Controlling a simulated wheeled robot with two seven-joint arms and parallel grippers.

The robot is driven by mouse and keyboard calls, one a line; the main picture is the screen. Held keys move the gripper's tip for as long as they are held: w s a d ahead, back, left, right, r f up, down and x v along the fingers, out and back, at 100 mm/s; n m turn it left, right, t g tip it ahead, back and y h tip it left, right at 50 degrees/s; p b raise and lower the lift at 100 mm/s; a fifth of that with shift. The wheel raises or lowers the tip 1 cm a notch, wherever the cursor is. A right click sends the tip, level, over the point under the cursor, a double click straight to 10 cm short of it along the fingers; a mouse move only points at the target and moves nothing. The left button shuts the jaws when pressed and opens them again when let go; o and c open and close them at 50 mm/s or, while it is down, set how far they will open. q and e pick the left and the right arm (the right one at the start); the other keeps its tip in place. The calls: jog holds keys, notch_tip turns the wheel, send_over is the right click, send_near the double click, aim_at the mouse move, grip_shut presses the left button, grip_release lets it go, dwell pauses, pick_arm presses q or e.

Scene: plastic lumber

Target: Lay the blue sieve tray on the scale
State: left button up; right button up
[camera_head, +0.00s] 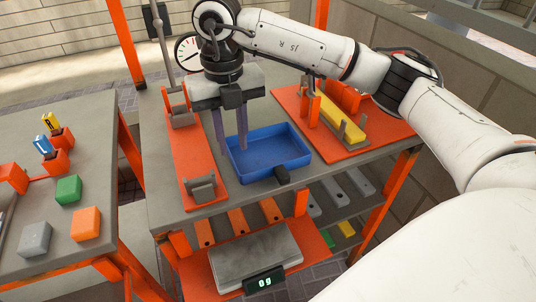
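The blue sieve tray (268,158) lies flat on the grey bench top, with a dark tab on its near side. The scale (252,256) has a grey plate and a lit green display, and sits lower down, on the orange shelf in front of the bench. My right gripper (231,148) points down at the tray's left end. Its two fingers are spread apart, one near the outside of the left wall and one over the tray's inside. I cannot tell whether they touch the tray. My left gripper is not in view.
An orange fixture plate (196,150) with grey clamps stands left of the tray. Another orange fixture (345,130) holding a yellow bar stands to its right. A left table (60,225) carries coloured blocks. Orange and grey pieces (237,221) line the lower shelf behind the scale.

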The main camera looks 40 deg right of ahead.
notch_tip(320, 180, down, 5)
jog(key=shift+w+a+f, duration=0.1)
jog(key=shift+a+f, duration=0.05)
jog(key=shift+c, duration=0.2)
grip_shut()
